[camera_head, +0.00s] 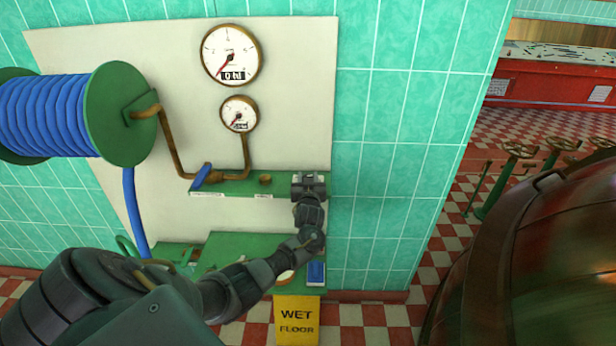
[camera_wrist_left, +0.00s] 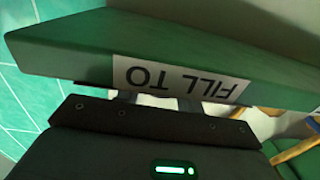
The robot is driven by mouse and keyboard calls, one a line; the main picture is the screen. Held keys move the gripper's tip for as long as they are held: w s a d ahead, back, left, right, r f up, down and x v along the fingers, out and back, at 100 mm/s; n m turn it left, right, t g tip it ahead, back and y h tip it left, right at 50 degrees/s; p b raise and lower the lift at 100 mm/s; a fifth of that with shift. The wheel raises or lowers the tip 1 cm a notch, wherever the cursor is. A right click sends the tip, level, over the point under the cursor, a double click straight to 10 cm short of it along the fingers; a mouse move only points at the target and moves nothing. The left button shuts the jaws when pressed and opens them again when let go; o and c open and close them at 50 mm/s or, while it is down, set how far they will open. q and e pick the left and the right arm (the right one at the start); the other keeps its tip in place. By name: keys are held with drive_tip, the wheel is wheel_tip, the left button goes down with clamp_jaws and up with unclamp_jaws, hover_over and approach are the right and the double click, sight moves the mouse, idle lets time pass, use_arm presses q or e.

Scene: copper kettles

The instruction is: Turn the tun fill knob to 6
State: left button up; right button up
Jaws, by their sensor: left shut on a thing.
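A narrow green panel (camera_head: 235,186) is fixed on the white wall board. My left gripper (camera_head: 308,184) is at the panel's right end, shut on the tun fill knob, which the gripper hides in the head view. In the left wrist view, a "FILL TO" label (camera_wrist_left: 180,80) shows upside down on the green panel edge (camera_wrist_left: 75,50), right in front of my left gripper (camera_wrist_left: 158,101). The knob itself and its setting cannot be seen in either view. My right gripper is not in view.
A blue-handled valve (camera_head: 202,175) and a small brass knob (camera_head: 265,180) are on the panel's left and middle. Two gauges (camera_head: 231,54) (camera_head: 239,114) hang above. A blue hose reel (camera_head: 45,115) is at left.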

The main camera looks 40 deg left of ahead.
use_arm(q)
drive_tip(key=m+t+h, duration=0.2)
drive_tip(key=h, duration=0.1)
drive_tip(key=shift+a+m, duration=0.1)
drive_tip(key=shift+m, duration=0.2)
drive_tip(key=m+t+h, duration=0.1)
drive_tip(key=m+h, duration=0.1)
drive_tip(key=h, duration=0.1)
drive_tip(key=shift+t+h+b, duration=0.3)
drive_tip(key=shift+m+h, duration=0.4)
drive_tip(key=shift+h, duration=0.3)
drive_tip(key=shift+r, duration=0.1)
drive_tip(key=o, duration=1)
